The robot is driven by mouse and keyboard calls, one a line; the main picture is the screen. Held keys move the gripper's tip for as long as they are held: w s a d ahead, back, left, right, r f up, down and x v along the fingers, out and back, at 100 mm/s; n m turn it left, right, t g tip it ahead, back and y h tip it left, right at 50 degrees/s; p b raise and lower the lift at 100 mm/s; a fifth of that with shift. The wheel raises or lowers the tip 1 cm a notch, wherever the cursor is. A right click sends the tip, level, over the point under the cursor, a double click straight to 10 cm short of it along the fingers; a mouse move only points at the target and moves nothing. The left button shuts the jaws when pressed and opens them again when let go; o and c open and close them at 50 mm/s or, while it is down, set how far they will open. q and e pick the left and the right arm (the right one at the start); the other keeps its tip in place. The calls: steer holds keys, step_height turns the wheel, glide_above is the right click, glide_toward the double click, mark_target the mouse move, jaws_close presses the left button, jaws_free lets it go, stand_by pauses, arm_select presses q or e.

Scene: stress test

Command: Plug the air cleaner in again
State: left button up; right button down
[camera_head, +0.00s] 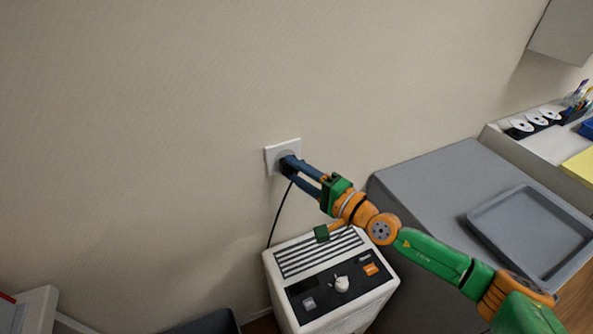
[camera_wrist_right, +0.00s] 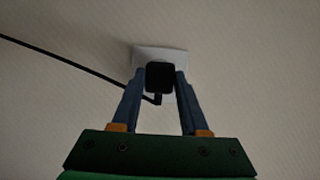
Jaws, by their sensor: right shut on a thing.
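The white wall socket (camera_head: 271,157) is on the beige wall, and it also shows in the right wrist view (camera_wrist_right: 173,53). My right gripper (camera_head: 289,168) is at the socket, shut on the black plug (camera_wrist_right: 160,77). The plug is in front of the socket plate; I cannot tell how far in it sits. A black cord (camera_head: 277,217) hangs from the plug down behind the white air cleaner (camera_head: 333,315), which has a dark control panel, a knob and a slatted top. My left gripper is not in view.
A grey cabinet (camera_head: 425,180) with a grey tray (camera_head: 500,248) on top stands to the right of the air cleaner. A shelf with discs (camera_head: 522,125) and pens is at the far right. The wall left of the socket is clear.

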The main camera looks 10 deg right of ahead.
steer(key=shift+w+a+b, duration=0.1)
steer(key=shift+w+b, duration=0.2)
steer(key=shift+w, duration=0.2)
steer(key=shift+c, duration=1.7)
jaws_free()
steer(key=shift+s, duration=0.1)
steer(key=b+v, duration=0.1)
steer(key=v, duration=0.6)
steer(key=shift+b, duration=0.3)
